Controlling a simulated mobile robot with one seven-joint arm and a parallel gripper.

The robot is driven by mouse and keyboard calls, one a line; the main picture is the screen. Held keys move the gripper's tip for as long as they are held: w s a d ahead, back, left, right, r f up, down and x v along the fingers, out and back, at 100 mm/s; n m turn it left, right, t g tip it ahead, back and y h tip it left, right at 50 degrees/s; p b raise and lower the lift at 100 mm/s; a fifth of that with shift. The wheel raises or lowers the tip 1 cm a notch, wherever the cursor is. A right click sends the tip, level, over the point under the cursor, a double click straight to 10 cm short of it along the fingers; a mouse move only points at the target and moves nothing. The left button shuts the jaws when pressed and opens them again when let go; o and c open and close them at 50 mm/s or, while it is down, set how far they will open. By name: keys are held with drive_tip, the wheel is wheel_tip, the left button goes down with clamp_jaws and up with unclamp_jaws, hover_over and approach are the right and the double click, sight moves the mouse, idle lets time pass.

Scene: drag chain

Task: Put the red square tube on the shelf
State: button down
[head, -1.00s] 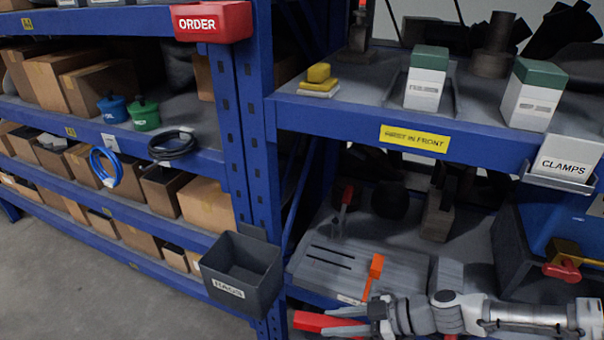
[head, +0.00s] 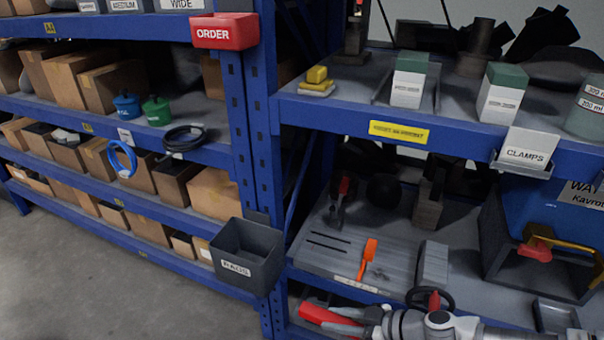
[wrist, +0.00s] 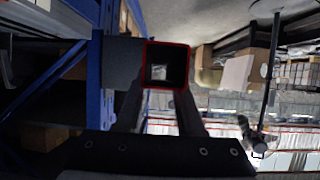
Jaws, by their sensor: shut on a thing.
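The red square tube (head: 325,317) shows at the bottom of the head view, in front of the lower right shelf. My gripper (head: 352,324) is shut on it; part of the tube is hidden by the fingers. In the wrist view the tube (wrist: 178,60) points its open, dark, hollow end at the camera, with a red rim, between the fingertips of my gripper (wrist: 162,100). The blue shelf unit (head: 345,120) has an upper right board with boxes and a lower right board with tools. The tube is apart from these boards in the picture.
A dark open bin (head: 248,262) hangs on the blue post left of my gripper. An orange-handled tool (head: 368,252) lies on a grey slotted tray (head: 325,258). A blue machine (head: 540,215) stands at the right. Bare floor (head: 110,270) lies at the lower left.

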drive_tip(key=w+d+r+m+t+h+p, duration=0.5)
drive_tip(key=w+r+m+t+h+p, duration=0.15)
drive_tip(key=w+r+m, duration=0.2)
drive_tip(key=w+r+m+h+p, duration=0.2)
drive_tip(key=w+r, duration=0.2)
drive_tip(key=r, duration=0.4)
drive_tip(key=w+d+r+m+h+p, duration=0.1)
drive_tip(key=w+r+m+h+p, duration=0.1)
drive_tip(key=r, duration=0.6)
drive_tip(key=shift+w+t+h+p, duration=0.45)
drive_tip(key=shift+w+h+p, duration=0.15)
drive_tip(key=shift+w, duration=0.4)
drive_tip(key=shift+f+m, duration=0.1)
drive_tip(key=shift+m, duration=0.15)
